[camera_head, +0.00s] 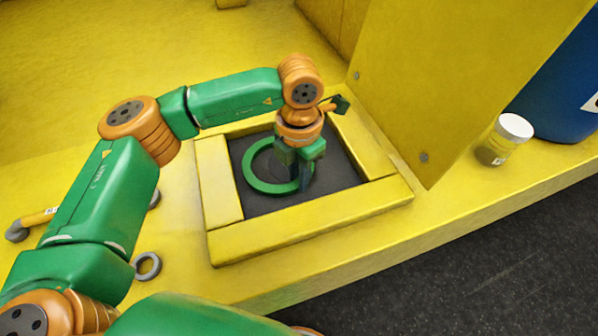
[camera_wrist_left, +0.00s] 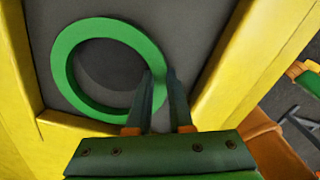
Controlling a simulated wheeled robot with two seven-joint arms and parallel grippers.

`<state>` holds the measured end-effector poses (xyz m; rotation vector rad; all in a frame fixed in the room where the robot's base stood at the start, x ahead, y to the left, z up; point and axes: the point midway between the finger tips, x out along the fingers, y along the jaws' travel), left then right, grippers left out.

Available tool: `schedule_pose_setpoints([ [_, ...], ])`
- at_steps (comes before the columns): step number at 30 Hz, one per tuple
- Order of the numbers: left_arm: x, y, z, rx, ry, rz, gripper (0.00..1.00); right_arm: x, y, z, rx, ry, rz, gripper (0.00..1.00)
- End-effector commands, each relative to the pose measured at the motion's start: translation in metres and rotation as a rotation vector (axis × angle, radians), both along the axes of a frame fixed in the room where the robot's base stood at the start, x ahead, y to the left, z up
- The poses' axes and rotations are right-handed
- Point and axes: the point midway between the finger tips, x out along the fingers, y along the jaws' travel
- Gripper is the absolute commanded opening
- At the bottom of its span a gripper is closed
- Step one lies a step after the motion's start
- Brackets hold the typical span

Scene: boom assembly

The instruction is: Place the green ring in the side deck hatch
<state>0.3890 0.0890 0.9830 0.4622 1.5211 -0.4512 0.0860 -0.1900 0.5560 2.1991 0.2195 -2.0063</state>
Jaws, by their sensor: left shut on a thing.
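The green ring (camera_head: 259,183) is inside the side deck hatch, a yellow raised frame (camera_head: 310,222) around a dark grey floor. My left gripper (camera_head: 299,182) reaches down into the hatch and is shut on the ring's right side. In the left wrist view the ring (camera_wrist_left: 62,72) lies nearly flat over the dark floor, with the fingers (camera_wrist_left: 161,90) on either side of its band. A shadow shows inside the ring. I cannot tell whether the ring touches the floor. My right gripper is not in view.
A tall yellow panel (camera_head: 440,80) stands just right of the hatch. A white-capped jar (camera_head: 505,139) and a blue container (camera_head: 560,95) are farther right. A small grey ring (camera_head: 148,266) lies on the yellow deck at left. The deck's front edge drops to dark floor.

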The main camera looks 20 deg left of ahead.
Motion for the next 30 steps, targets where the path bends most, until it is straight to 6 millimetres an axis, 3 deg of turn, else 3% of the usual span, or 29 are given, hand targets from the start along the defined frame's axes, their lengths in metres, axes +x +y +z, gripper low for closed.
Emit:
schedule_pose_setpoints([
  [1,0.000,0.000,-0.003,0.000,0.000,0.000,0.00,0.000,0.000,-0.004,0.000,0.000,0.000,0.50],
  [2,0.000,0.000,-0.003,0.000,0.000,0.000,0.22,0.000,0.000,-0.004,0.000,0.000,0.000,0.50],
  [5,0.000,0.000,-0.002,0.000,0.000,0.000,0.49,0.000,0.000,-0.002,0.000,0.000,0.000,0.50],
  [17,0.001,0.000,0.007,-0.001,-0.004,0.001,0.49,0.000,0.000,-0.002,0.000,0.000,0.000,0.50],
  [20,0.001,-0.001,0.025,-0.002,-0.007,-0.001,0.49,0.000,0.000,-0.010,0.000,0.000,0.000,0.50],
  [25,0.000,-0.001,0.075,-0.004,-0.007,-0.001,0.49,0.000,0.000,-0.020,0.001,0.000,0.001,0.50],
  [30,0.000,-0.001,0.112,0.001,-0.003,0.000,0.49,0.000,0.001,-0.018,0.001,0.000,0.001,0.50],
])
